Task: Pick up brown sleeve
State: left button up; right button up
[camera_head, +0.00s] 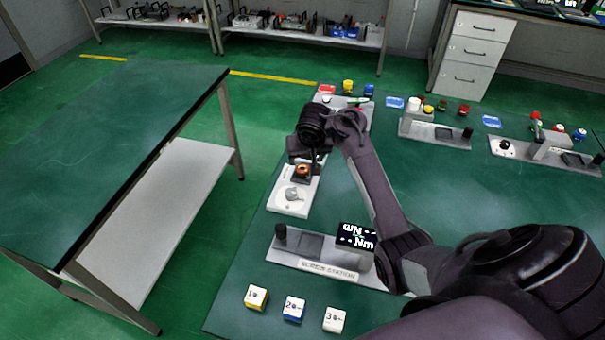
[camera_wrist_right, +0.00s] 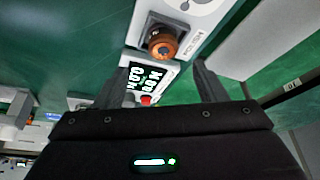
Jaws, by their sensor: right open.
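The brown sleeve (camera_head: 302,170) is a small copper-brown ring seated on a dark post on a white station plate (camera_head: 289,205). In the right wrist view the sleeve (camera_wrist_right: 162,43) shows near the top centre, with a dark hole in its middle. My right gripper (camera_head: 308,154) is just beyond the sleeve in the head view and partly hidden by its own wrist. My left gripper is not in view.
Several small numbered blocks (camera_head: 293,308) lie at the near edge. Other stations (camera_head: 436,130) fill the back right. A separate green table (camera_head: 110,140) stands left across a gap.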

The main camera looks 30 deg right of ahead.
aim_at(303, 169)
jog(key=x, duration=0.4)
jog(key=b+x, duration=0.1)
jog(key=x, duration=0.1)
jog(key=shift+w+a+f, duration=0.1)
jog(key=shift+a+f, duration=0.1)
jog(key=shift+f, duration=0.15)
jog(key=shift+r, duration=0.1)
jog(key=shift+c, duration=0.7)
jog(key=c, duration=1)
